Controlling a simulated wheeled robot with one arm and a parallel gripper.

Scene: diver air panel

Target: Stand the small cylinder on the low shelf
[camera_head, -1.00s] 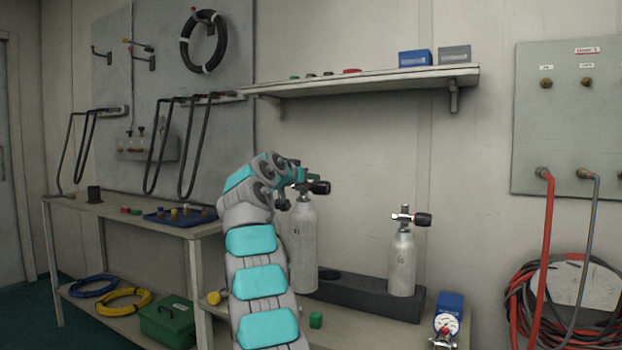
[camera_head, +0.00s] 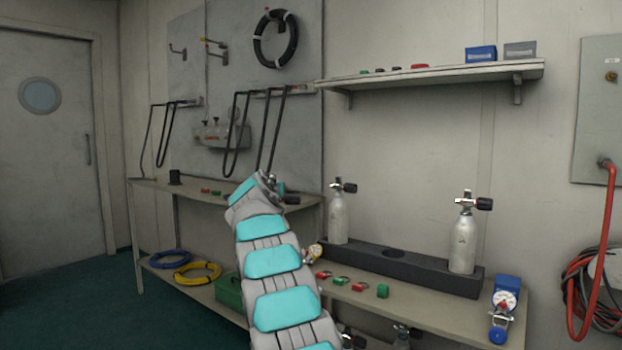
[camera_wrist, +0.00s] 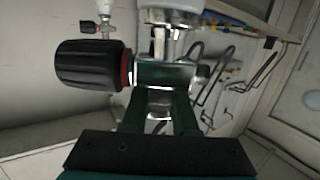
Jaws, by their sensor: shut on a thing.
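My gripper (camera_head: 277,190) is up in front of the left bench, mostly behind my forearm in the head view. In the wrist view its green fingers (camera_wrist: 158,112) are shut on the metal valve (camera_wrist: 170,72) of a cylinder, whose black knob (camera_wrist: 92,66) with a red ring sticks out left. The held cylinder's pale body (camera_wrist: 172,14) shows only at the top edge of the wrist view; my arm hides it in the head view. A low shelf (camera_head: 205,292) runs under the left bench.
A dark rack (camera_head: 425,270) on the right bench holds a left cylinder (camera_head: 338,218) and a right cylinder (camera_head: 462,242), with an empty hole between. Coloured tags and a blue gauge unit (camera_head: 505,300) lie in front. Yellow hose (camera_head: 198,272) and a green box (camera_head: 230,292) occupy the low shelf.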

